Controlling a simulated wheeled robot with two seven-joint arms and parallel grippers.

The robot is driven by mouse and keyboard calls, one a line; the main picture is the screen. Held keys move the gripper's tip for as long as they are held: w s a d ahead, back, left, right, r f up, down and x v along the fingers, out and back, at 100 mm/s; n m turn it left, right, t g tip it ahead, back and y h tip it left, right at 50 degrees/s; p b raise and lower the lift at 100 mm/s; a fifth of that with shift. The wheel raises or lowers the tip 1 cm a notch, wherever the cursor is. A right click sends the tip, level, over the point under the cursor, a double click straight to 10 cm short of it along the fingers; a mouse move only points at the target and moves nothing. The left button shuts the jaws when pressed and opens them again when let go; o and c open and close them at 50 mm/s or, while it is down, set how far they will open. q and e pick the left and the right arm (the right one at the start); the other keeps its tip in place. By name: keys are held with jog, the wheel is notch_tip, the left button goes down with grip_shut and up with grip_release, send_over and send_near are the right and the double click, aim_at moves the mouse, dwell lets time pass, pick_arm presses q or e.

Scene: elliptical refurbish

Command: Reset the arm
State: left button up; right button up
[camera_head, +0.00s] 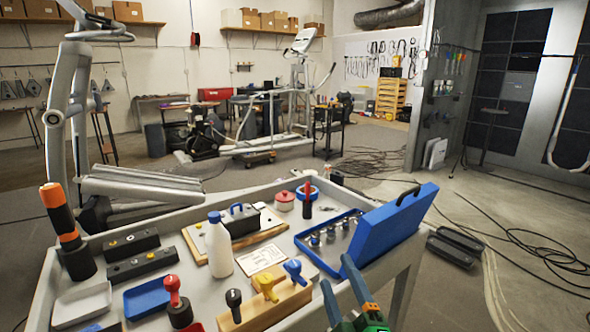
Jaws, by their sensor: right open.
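My right gripper (337,271) shows at the bottom edge, right of the middle. Its two blue fingers are spread apart and point up the picture, with nothing visible between them. It is near the front right side of the grey workbench (395,285), close to a wooden block (268,310) and an open blue case (388,230). Most of my right arm is out of the picture. My left gripper does not show.
Exercise machines (265,130) stand behind. Cables (540,250) lie on the floor to the right.

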jog(key=s+d+f+m+g+h, duration=0.2)
jog(key=s+d+f+m+g, duration=0.2)
jog(key=f, duration=0.5)
jog(key=s+d+f+m+g+h, duration=0.25)
jog(key=s+f+m+g, duration=0.2)
jog(key=f, duration=0.55)
jog(key=s+d+f+m+g, duration=0.15)
jog(key=s+f+g, duration=0.25)
jog(key=s, duration=0.4)
jog(key=s+d+f+m+g, duration=0.1)
jog(key=s+f+m+g, duration=0.25)
jog(key=s, duration=0.35)
notch_tip(320, 180, down, 14)
jog(key=s+g+p, duration=0.1)
jog(key=s+p, duration=0.1)
jog(key=p, duration=0.1)
jog(key=s+d+f+n+g+p, duration=0.1)
jog(key=s+d+f+p, duration=0.1)
jog(key=s+f, duration=0.6)
jog(key=s, duration=0.4)
jog(key=shift+f+y, duration=0.3)
jog(key=shift+y, duration=0.05)
jog(key=shift+d, duration=0.1)
